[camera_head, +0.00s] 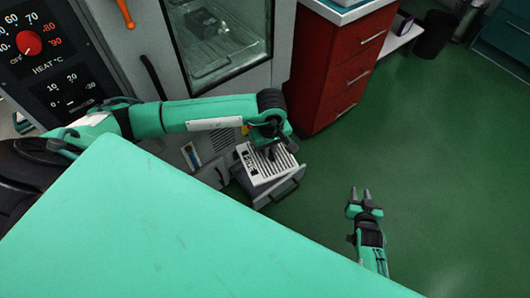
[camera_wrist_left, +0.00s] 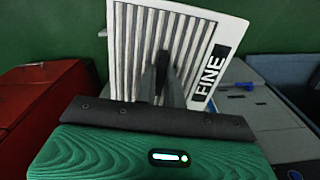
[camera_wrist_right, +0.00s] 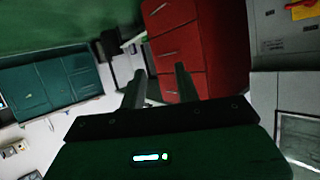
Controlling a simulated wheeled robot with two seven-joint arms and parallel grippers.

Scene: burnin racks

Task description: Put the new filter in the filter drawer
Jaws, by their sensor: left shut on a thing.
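The new filter (camera_head: 268,168) is a white pleated panel with a dark label. In the left wrist view the filter (camera_wrist_left: 150,40) shows the word FINE along its right side. My left gripper (camera_head: 271,151) is shut on the filter, with its fingers (camera_wrist_left: 161,78) against the pleated face. The filter drawer (camera_head: 285,188) is pulled out low on the grey cabinet. The filter overlaps the drawer in the head view; I cannot tell whether it is above it or partly inside. My right gripper (camera_head: 361,196) is open and empty, away to the right over the floor.
The grey cabinet (camera_head: 127,40) has a heat dial (camera_head: 29,43) and a glass door (camera_head: 215,35). A red drawer unit (camera_head: 335,75) stands right of the cabinet, close behind my left gripper. The green floor (camera_head: 430,150) on the right is clear.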

